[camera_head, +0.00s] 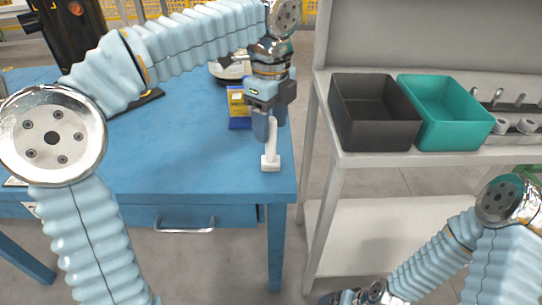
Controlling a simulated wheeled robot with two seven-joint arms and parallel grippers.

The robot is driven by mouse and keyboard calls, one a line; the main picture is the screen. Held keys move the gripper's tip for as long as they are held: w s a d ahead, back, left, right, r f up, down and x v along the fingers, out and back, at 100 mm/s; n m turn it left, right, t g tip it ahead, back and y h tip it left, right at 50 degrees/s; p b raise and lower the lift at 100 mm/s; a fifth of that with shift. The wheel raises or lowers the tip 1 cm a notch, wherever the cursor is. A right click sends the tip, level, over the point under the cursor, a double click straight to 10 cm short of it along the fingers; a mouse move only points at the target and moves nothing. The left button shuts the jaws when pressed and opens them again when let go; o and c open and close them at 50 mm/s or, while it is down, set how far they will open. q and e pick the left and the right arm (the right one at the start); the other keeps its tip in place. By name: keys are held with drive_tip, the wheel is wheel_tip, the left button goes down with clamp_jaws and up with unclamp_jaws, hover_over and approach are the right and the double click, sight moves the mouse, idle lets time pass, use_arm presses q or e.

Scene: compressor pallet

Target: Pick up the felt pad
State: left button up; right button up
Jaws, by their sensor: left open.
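My left gripper (269,150) points down over the right front part of the blue table (190,165). It is open, with its fingers seen nearly edge-on. A small pale block (270,163) shows at the fingertips, close to the table's right edge. I cannot tell whether this block is the felt pad or part of the fingers. No other thing in view is clearly the felt pad.
A blue and yellow box (238,108) stands just left of the left gripper. A round pale item (229,73) lies behind it. A black bin (375,135) and a teal bin (450,133) stand on a pale shelf unit to the right. The table's middle is clear.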

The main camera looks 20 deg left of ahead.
sight(271, 145)
use_arm(q)
wheel_tip(271, 145, down, 5)
drive_tip(key=shift+r+b, duration=0.15)
drive_tip(key=shift+b, duration=0.15)
drive_tip(key=shift+c, duration=0.5)
clamp_jaws()
